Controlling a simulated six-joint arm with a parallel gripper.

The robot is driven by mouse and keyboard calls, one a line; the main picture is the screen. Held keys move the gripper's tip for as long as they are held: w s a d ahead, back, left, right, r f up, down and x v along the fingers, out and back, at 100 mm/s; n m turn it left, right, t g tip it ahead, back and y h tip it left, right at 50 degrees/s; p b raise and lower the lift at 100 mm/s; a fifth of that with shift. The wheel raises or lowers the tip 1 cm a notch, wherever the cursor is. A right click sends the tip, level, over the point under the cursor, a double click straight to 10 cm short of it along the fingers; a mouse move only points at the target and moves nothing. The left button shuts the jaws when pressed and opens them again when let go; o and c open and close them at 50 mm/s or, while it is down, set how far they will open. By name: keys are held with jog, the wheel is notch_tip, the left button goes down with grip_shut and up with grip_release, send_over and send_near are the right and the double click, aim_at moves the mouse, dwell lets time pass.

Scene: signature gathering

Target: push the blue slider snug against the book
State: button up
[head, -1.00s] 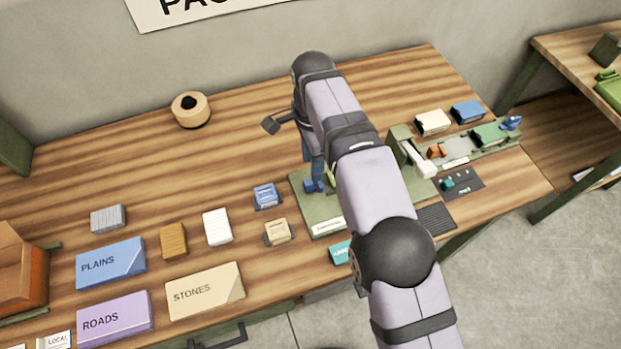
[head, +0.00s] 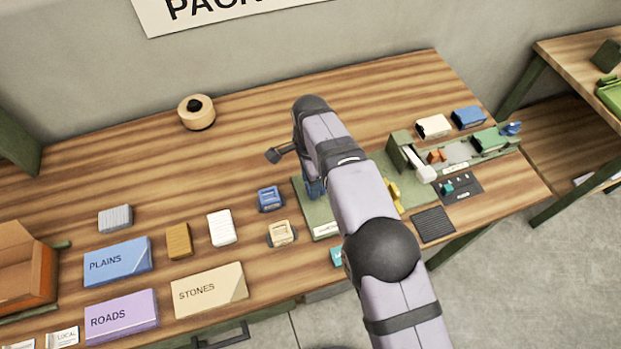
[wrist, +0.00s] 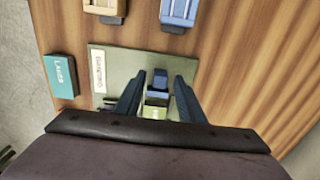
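My gripper (wrist: 160,75) points down over a green board (wrist: 110,62), which also shows in the head view (head: 318,214). Its two dark fingers are apart, with gaps beside a small blue block (wrist: 160,77) lying between them. A pale piece and a green-topped piece (wrist: 154,112) are in line with that block, closer to the wrist. In the head view my arm hides most of this spot. Another blue piece (head: 511,128) sits at the right end of a green fixture, beside a green block (head: 490,139). I cannot tell for certain which is the slider or the book.
Blue (head: 270,198) and tan (head: 281,233) blocks in small holders stand left of the board. A teal label block (wrist: 61,76) lies by its edge. A white-ended lever (head: 420,166) and a dark ribbed mat (head: 433,224) are to the right.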

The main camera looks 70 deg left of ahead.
jog(key=shift+f, duration=0.1)
grip_shut()
jog(key=shift+w+b, duration=0.35)
jog(key=shift+w, duration=1.7)
grip_release()
jog(key=shift+w, duration=0.1)
jog(key=shift+r, duration=0.2)
notch_tip(320, 180, up, 7)
jog(key=b, duration=0.2)
